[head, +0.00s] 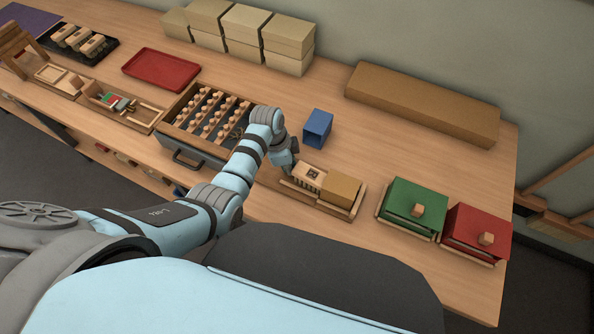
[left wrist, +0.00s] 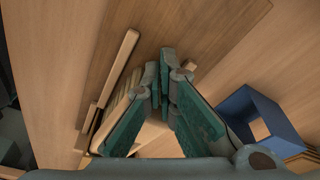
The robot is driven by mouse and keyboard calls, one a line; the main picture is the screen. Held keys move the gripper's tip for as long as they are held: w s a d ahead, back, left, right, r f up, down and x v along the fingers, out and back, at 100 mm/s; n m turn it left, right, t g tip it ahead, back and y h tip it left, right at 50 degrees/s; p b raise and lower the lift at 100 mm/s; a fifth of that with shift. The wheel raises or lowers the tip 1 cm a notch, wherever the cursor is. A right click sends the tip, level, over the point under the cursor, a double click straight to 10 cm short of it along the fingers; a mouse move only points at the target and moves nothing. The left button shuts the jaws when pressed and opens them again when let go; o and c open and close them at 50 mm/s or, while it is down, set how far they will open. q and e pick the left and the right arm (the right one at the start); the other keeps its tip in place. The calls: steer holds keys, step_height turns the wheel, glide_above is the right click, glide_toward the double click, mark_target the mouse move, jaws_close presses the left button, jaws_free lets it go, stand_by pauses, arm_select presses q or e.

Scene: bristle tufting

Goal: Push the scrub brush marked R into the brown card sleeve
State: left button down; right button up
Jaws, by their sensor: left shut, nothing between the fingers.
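The scrub brush (head: 309,177) is a pale wooden block with dark bristle marks and a dark square label; its letter is too small to read. It lies in a shallow wooden tray (head: 326,207), in line with the brown card sleeve (head: 341,188) on its right. Its right end meets the sleeve's near end; I cannot tell how far inside it is. My left gripper (head: 289,168) is shut and empty at the brush's left end. In the left wrist view its teal fingers (left wrist: 166,62) are together, partly hiding the brush (left wrist: 122,100). My right gripper is not in view.
A blue open box (head: 317,127) stands behind the tray. A green box (head: 415,205) and a red box (head: 477,233) stand to the right. A drawer of peg-like pieces (head: 200,116) is to the left. A long cardboard box (head: 420,104) lies at the back.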

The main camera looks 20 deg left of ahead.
mark_target(301, 168)
arm_select(q)
steer(key=shift+s+d+p, duration=0.25)
steer(key=shift+d+p, duration=0.05)
steer(key=shift+d, duration=1.45)
steer(key=shift+s+d+p, duration=0.2)
steer(key=shift+d+p, duration=0.1)
steer(key=shift+d, duration=1.45)
steer(key=shift+w+a+r+p, duration=0.1)
steer(key=shift+a+p, duration=0.15)
steer(key=shift+a, duration=0.55)
steer(key=shift+w+a+r+p, duration=0.1)
steer(key=shift+a+p, duration=0.15)
steer(key=shift+a, duration=0.5)
steer(key=shift+r, duration=0.3)
step_height(301, 168, up, 8)
steer(key=shift+r+p, duration=0.1)
steer(key=shift+p, duration=0.45)
